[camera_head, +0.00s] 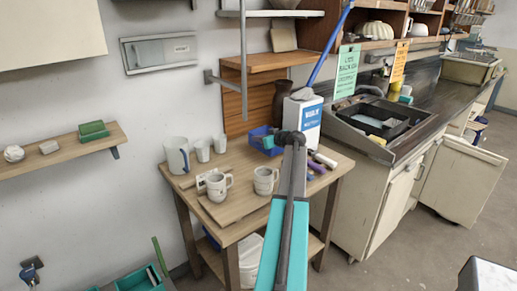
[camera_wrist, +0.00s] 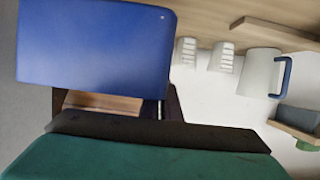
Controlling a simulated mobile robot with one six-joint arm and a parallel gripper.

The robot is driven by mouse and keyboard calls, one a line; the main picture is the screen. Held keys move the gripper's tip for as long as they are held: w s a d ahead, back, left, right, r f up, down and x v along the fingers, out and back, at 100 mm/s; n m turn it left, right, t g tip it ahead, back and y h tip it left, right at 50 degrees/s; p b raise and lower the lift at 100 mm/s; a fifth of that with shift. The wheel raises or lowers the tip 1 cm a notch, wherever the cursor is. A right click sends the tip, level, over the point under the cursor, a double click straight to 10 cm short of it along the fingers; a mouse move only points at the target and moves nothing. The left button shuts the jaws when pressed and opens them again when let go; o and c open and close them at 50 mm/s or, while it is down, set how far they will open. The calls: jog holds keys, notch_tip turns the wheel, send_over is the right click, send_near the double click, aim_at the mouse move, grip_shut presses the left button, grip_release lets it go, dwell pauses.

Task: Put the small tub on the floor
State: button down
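A small blue tub (camera_head: 262,140) is at the back of the wooden table, with its open top partly in view. A large blue surface in the wrist view (camera_wrist: 95,45), seemingly this tub close up, fills the upper left. My gripper (camera_head: 290,138) is at the tub's right side in the head view. Its fingers are not clearly visible, and I cannot tell whether it touches or grips the tub. Grey floor (camera_head: 410,262) shows to the right of the table.
Mugs (camera_head: 218,186) and a white pitcher (camera_head: 177,155) stand on the table (camera_head: 235,208). A white labelled container (camera_head: 306,122) is close behind my gripper. A white bucket sits on the lower shelf. A cabinet door (camera_head: 462,178) hangs open at right.

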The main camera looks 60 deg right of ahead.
jog(key=shift+r, duration=1.45)
